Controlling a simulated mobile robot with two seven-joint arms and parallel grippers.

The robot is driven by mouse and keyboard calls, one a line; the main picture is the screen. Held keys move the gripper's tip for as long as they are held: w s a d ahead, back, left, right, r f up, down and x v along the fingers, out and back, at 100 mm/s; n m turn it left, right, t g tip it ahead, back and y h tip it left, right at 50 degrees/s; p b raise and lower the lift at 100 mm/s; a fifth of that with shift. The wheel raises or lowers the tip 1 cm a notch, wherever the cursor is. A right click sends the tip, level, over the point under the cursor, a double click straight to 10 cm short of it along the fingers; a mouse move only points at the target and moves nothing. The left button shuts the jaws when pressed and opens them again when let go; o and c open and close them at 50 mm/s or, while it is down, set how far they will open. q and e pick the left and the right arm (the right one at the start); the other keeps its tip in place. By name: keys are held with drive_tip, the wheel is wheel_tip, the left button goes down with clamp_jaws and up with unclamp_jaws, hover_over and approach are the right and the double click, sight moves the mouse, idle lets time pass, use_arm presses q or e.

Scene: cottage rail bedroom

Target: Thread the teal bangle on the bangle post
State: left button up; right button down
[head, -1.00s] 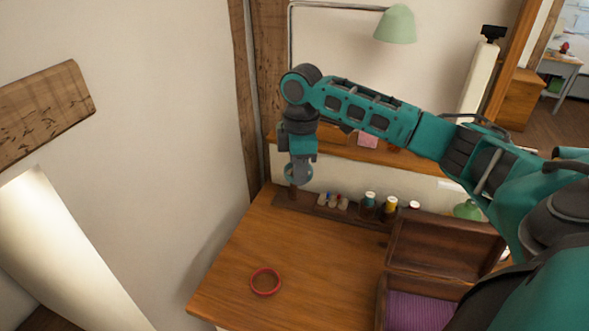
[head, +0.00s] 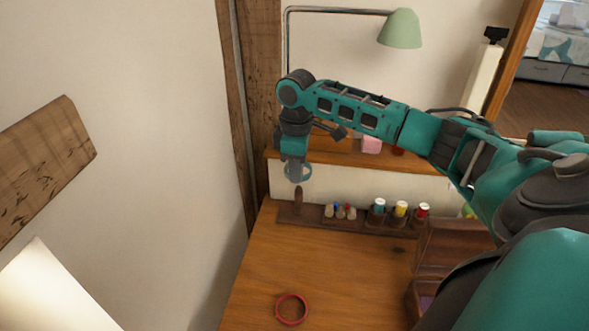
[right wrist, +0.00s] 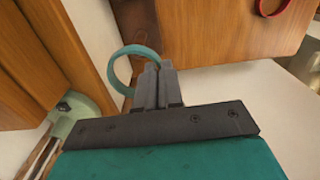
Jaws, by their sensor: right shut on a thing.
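My right gripper (head: 295,163) points down over the desk's back left corner. It is shut on the teal bangle (head: 309,172). The right wrist view shows the fingers (right wrist: 153,72) pinching one side of the bangle (right wrist: 113,72), with the ring sticking out to the left. The bangle post (head: 298,202) is a short dark wooden peg at the left end of a wooden rack. In the head view the bangle appears just above the post's top, not around it; the exact depth offset is hard to tell. My left gripper is not in view.
The rack (head: 318,223) also carries small coloured items and several thread spools (head: 400,209). A red bangle (head: 292,309) lies on the desk (head: 260,280). An open wooden box (head: 450,245) is at right, partly behind my arm. A shelf (head: 350,155) runs behind; a wall is at left.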

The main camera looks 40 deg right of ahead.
drive_tip(key=shift+f, duration=0.15)
drive_tip(key=shift+f, duration=1.85)
drive_tip(key=shift+f+b, duration=0.65)
drive_tip(key=shift+f, duration=1.85)
drive_tip(key=shift+p, duration=0.6)
drive_tip(key=shift+f+b, duration=0.8)
drive_tip(key=shift+f, duration=1.45)
drive_tip(key=c, duration=1.2)
unclamp_jaws()
